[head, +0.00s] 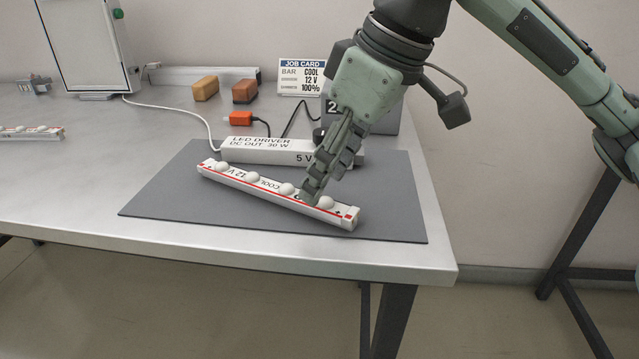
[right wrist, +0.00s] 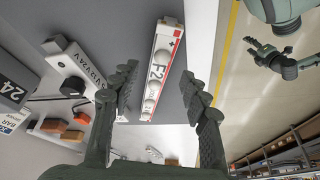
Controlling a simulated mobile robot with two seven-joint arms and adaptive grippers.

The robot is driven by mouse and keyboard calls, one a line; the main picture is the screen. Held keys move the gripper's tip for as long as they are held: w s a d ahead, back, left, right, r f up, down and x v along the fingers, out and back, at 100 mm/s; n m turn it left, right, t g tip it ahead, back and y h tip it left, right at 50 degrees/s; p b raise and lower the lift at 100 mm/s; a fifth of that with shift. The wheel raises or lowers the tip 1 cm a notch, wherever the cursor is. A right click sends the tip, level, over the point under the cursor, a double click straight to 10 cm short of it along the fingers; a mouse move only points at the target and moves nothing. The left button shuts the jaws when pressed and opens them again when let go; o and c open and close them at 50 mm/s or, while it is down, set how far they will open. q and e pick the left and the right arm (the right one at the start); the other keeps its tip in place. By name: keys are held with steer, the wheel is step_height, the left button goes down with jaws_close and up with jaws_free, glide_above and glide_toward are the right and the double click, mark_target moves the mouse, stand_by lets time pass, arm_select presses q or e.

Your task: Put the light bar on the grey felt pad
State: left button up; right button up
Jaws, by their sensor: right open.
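The white light bar (head: 233,178), with a red stripe, several round white domes and upside-down "COOL 12 V" print, lies on the grey felt pad (head: 170,200), slanting down to the right. My right gripper (head: 312,197) is over the bar's right half, its fingertips close to it. In the right wrist view, the open fingers of this gripper (right wrist: 158,78) stand on either side of the bar (right wrist: 163,60), with gaps visible. Contact cannot be told. In that view, a small green arm with a dark gripper (right wrist: 268,56), seemingly my left, shows at upper right; its jaws are unclear.
The LED driver box (head: 265,151) stands at the pad's back edge, with a grey box (head: 385,118) behind it. An orange connector (head: 240,118), two blocks (head: 206,88) and a job card (head: 301,77) are farther back. Another bar (head: 30,133) lies far left. The table between is clear.

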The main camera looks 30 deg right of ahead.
arm_select(q)
step_height(320, 180, down, 4)
steer(key=shift+w+r+p, duration=0.1)
steer(key=shift+r+p, duration=0.05)
steer(key=shift+p, duration=0.5)
arm_select(e)
steer(key=v, duration=0.8)
arm_select(q)
steer(key=shift+d, duration=0.1)
